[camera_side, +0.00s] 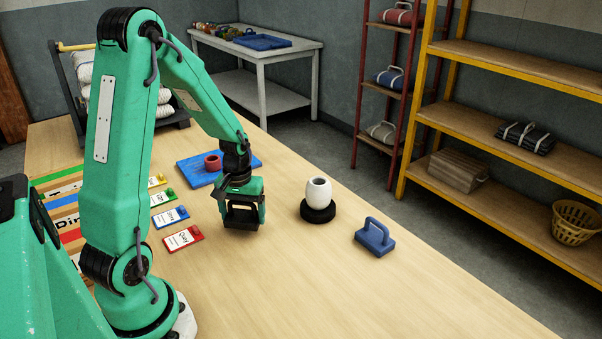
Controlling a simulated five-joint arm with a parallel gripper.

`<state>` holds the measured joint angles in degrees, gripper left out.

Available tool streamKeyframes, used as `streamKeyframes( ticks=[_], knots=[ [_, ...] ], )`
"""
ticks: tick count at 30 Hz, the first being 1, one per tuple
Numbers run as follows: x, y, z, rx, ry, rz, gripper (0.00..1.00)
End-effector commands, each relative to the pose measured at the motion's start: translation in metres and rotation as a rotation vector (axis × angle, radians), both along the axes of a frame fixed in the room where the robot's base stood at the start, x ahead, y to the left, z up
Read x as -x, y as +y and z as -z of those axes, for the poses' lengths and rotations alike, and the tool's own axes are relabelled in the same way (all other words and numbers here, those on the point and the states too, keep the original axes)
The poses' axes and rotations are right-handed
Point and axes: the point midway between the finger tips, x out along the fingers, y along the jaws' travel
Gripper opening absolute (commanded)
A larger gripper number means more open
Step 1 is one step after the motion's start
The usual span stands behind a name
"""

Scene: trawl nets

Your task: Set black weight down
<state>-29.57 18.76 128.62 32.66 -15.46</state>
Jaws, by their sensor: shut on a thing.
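My gripper (241,207), at the end of my green arm, points down low over the middle of the table. It is shut on the black weight (242,219), a dark blocky piece largely hidden by the jaws. The weight's underside is close to the tabletop, and I cannot tell whether it touches.
A white jar (318,192) stands on a black round base (318,212) right of my gripper. A blue handled block (375,239) is farther right. A blue board (196,178) with a red ring (213,162) and several labelled tags lie left. The table (330,290) is clear in front.

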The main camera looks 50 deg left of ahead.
Motion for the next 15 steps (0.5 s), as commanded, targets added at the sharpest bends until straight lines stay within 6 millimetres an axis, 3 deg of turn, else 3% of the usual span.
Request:
streamKeyframes(
  ticks=[7,15],
  knots=[
    [-0.001,0.000,0.019,-0.001,-0.001,0.000,0.23],
    [-0.001,0.000,0.021,-0.002,-0.004,0.000,0.23]
  ],
)
